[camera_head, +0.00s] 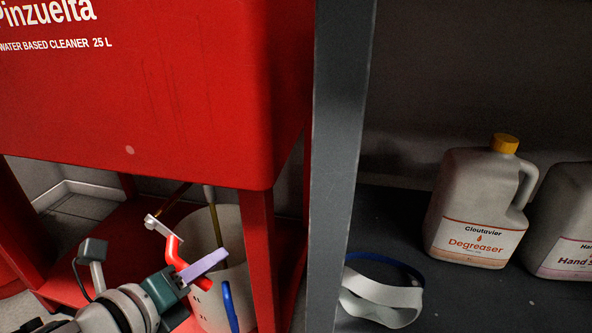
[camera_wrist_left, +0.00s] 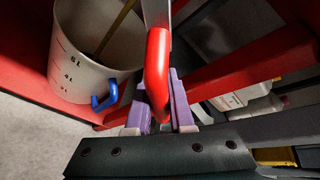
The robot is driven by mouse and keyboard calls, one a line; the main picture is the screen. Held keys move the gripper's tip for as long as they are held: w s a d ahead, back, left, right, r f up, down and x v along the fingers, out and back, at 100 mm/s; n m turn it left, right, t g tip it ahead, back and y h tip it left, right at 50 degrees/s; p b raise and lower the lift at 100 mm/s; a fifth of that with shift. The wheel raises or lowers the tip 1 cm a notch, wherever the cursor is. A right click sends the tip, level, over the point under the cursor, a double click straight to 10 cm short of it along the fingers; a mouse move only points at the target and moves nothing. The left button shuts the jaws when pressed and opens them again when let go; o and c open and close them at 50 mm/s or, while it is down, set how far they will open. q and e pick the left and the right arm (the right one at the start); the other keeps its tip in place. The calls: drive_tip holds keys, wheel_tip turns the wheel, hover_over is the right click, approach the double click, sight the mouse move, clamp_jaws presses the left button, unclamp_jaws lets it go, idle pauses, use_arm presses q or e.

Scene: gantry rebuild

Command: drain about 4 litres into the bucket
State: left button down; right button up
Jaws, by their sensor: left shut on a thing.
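The red tank (camera_head: 150,90), marked as a 25 L water based cleaner, fills the upper left of the head view. Under it is a valve lever with a red handle (camera_head: 174,249); the handle also shows in the left wrist view (camera_wrist_left: 158,65). My left gripper (camera_head: 190,270), with purple fingers, is shut on this handle. The whitish bucket (camera_head: 237,258) stands below the tank. Its litre marks, including 6L, and blue grip show in the left wrist view (camera_wrist_left: 72,45). A thin brownish stream (camera_head: 217,226) runs down into the bucket. The liquid level inside is not readable. My right gripper is out of view.
A grey post (camera_head: 338,150) stands just right of the tank's red leg (camera_head: 261,250). On the dark shelf to the right are a degreaser jug (camera_head: 475,210) with a yellow cap, a hand soap jug (camera_head: 565,220), partly cut off, and a white-and-blue strap-like item (camera_head: 385,297).

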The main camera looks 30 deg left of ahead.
use_arm(q)
drive_tip(key=c, duration=0.8)
unclamp_jaws()
drive_tip(key=shift+p+v, duration=1.95)
drive_tip(key=shift+v, duration=3.05)
drive_tip(key=shift+w+r, duration=0.1)
drive_tip(key=shift+r, duration=0.05)
